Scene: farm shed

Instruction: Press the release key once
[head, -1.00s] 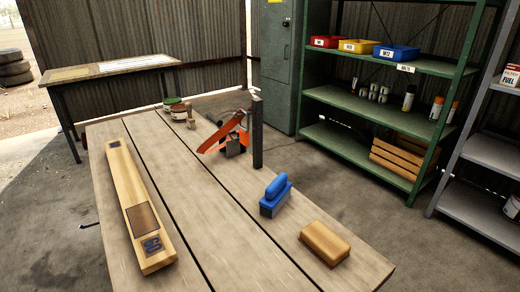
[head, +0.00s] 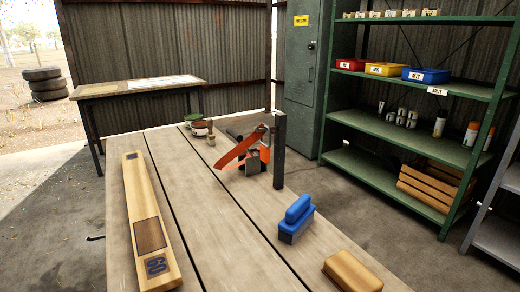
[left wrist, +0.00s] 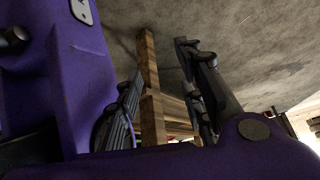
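No release key can be made out for certain in these views. An orange and grey device (head: 238,150) stands on the wooden bench (head: 190,190), beside a dark upright post (head: 279,150). Its small parts are too small to tell apart. In the left wrist view my left gripper (left wrist: 158,68) has its two dark fingers well apart, with a wooden piece (left wrist: 149,65) visible between and beyond them. I cannot tell whether they touch it. Neither gripper shows in the head view, and my right gripper is not seen.
On the bench lie a long wooden board marked 60 (head: 150,215), a blue-handled brush (head: 296,218) and a wooden block (head: 351,271). Small pots (head: 198,127) stand at the far end. A green shelf (head: 405,135) stands right; another table (head: 138,89) stands behind.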

